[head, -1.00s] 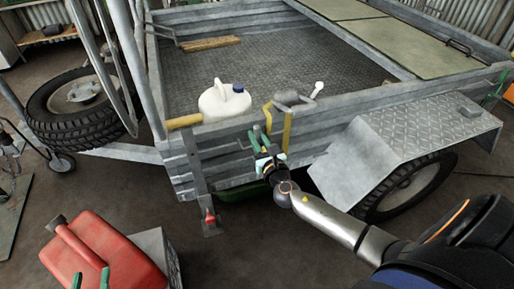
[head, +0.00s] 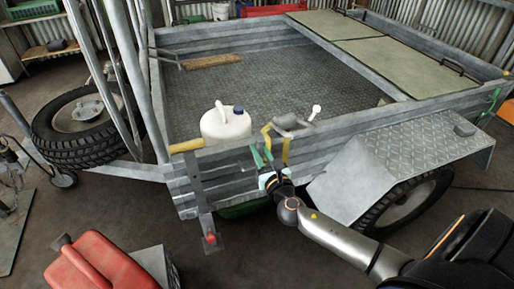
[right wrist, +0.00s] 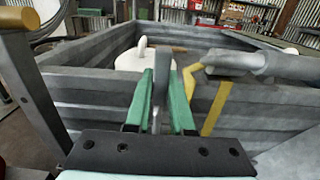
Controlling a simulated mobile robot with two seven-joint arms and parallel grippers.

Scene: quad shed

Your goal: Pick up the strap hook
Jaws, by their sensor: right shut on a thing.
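The strap hook (right wrist: 161,85) is a narrow grey metal piece standing upright between the green fingers in the right wrist view. My right gripper (head: 263,155) is shut on it at the outer face of the trailer's near side wall. The fingers also show large in the right wrist view (right wrist: 162,100). The grey ratchet (right wrist: 235,62) lies at the wall top. The hook's lower part is hidden by the gripper. My left gripper is out of view.
A white jug (head: 226,127) stands inside the trailer (head: 330,150) near the wall. The fender (head: 420,150) stands right of my gripper. A red fuel can (head: 95,268) is at lower left.

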